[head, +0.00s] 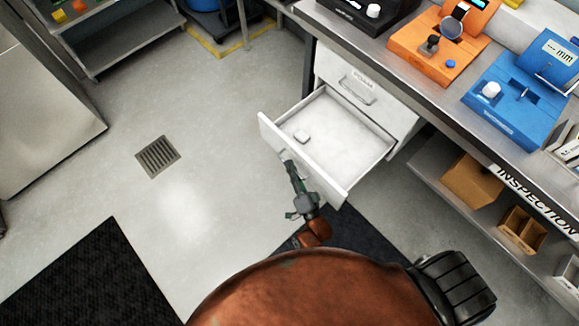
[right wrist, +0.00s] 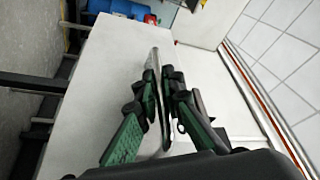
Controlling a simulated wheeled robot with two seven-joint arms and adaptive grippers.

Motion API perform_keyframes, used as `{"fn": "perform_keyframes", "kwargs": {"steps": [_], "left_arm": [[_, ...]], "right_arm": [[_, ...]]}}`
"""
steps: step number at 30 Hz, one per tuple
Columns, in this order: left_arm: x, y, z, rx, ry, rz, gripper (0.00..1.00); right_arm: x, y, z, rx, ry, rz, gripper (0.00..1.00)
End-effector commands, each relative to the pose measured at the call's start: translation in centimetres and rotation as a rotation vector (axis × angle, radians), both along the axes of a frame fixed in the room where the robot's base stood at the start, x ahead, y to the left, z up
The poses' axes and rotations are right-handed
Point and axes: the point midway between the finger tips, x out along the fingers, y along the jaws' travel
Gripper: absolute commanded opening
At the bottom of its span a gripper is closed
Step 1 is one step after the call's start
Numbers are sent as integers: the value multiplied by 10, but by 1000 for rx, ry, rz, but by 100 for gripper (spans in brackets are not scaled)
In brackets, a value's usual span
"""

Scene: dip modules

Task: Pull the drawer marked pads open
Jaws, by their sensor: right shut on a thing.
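The lower drawer (head: 340,128) under the bench stands well open, and I see down into it. A small pale object (head: 301,137) lies inside near its front. My right gripper (head: 288,160) is at the outside of the drawer's front panel. In the right wrist view its green and black fingers (right wrist: 160,84) are closed around the drawer's bar handle (right wrist: 152,66), in front of the white panel (right wrist: 105,75). Any label on the open drawer's front is hidden from the head view. My left gripper is not in view.
The upper drawer (head: 340,68) is closed and carries a small label I cannot read surely. Orange (head: 420,50) and blue (head: 510,95) devices stand on the bench. A lower shelf (head: 470,205) holds cardboard boxes. Floor left of the drawer is clear, with a drain grate (head: 157,157).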

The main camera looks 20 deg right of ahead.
Motion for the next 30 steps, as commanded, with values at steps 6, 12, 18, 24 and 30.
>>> {"fn": "perform_keyframes", "kwargs": {"steps": [6,12,18,24,30], "left_arm": [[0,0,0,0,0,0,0],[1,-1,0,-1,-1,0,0],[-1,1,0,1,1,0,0],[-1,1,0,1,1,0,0],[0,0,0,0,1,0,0]], "right_arm": [[-1,-1,-2,0,3,-2,18],[0,0,-1,0,2,1,26],[-1,1,-1,0,1,2,26],[-22,0,-6,-1,4,2,26],[-63,-1,-16,-2,6,2,26]]}}
